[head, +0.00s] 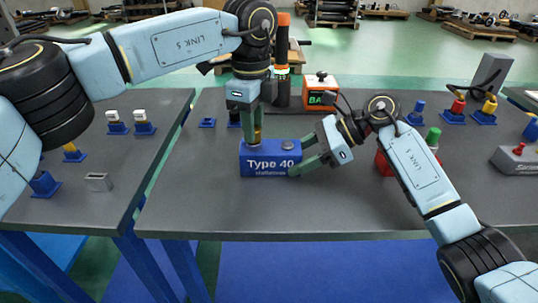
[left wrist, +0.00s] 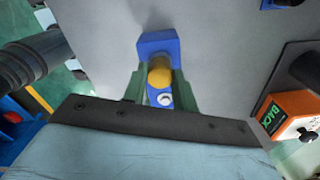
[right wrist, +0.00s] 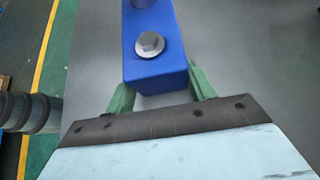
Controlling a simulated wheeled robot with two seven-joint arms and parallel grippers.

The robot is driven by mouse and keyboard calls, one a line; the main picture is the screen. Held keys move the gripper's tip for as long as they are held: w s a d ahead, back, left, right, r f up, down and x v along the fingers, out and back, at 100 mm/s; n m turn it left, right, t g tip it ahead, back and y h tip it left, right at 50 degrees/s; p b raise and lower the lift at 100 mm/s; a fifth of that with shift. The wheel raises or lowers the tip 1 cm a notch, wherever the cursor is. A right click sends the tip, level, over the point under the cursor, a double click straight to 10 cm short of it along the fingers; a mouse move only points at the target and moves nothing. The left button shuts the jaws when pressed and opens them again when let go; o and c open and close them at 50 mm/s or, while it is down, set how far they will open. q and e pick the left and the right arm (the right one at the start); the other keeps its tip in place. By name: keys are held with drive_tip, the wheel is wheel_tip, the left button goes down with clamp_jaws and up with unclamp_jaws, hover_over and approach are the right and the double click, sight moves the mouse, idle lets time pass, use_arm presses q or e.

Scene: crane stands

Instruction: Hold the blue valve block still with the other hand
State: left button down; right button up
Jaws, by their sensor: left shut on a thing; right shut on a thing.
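The blue valve block (head: 268,168), marked "Type 40", lies on the dark table in front of me. My left gripper (head: 257,128) points down from above and is shut on a yellow round part (left wrist: 160,75) over the block's top. The fingers hide much of that part in the head view. How deep it sits in the block is hidden.
An orange box with a display (head: 320,92) stands behind the block. A red item with a green top (head: 433,138) stands to the right, partly behind my right arm. A small metal piece (head: 98,182) lies on the left table. The table in front of the block is clear.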

use_arm(q)
drive_tip(key=shift+r, duration=0.15)
drive_tip(key=n, duration=0.5)
drive_tip(key=c, duration=1)
unclamp_jaws()
drive_tip(key=shift+c, duration=0.9)
